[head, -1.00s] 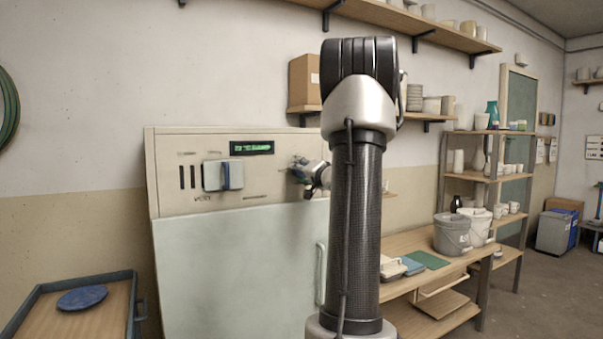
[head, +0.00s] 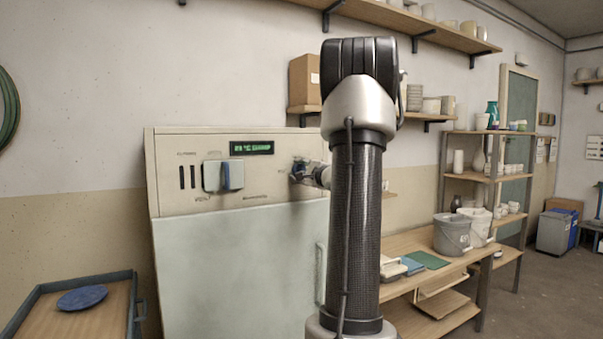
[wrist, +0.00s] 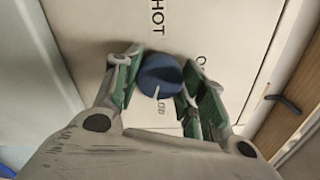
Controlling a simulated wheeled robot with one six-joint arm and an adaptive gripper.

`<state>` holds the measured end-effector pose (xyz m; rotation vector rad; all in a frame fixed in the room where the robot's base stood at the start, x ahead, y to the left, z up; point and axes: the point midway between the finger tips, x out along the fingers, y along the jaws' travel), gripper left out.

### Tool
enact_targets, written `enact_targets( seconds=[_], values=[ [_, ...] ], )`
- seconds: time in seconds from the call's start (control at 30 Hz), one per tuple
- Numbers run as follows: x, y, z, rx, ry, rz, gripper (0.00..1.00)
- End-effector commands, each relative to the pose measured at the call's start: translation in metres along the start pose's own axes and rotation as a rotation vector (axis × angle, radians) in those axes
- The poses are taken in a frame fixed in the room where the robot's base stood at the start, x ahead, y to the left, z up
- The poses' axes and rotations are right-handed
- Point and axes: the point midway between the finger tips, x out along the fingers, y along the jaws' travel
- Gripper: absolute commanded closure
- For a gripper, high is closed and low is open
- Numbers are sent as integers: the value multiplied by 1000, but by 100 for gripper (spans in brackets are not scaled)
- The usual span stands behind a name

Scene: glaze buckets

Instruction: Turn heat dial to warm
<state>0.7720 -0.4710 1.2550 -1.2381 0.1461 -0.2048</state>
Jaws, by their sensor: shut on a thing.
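The heat dial (wrist: 160,76) is a round dark-blue knob on the cabinet's cream control panel, with a pale pointer line toward the bottom of the wrist view. The word HOT is printed beside it; other lettering is partly hidden. My gripper (wrist: 158,84) has its green-padded fingers on both sides of the dial and is shut on it. In the head view my gripper (head: 302,172) is at the panel's right side, and it mostly hides the dial there.
The cream cabinet (head: 240,255) carries a green-lit display (head: 251,148) and a grey-and-blue block (head: 223,176) on its panel. A wooden bench (head: 410,243) with buckets (head: 452,234) stands to the right. A tray table (head: 105,318) holding a blue disc is at left.

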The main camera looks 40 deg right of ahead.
Motion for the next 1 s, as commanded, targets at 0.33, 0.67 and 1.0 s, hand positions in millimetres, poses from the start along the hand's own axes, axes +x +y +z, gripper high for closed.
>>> enact_targets(
  seconds=[0.33, 0.67, 1.0],
  values=[
    [0, 1, -1, 328, 3, 2, 83],
    [0, 2, -1, 641, 3, 2, 83],
    [0, 2, -1, 950, 4, 2, 83]
  ],
)
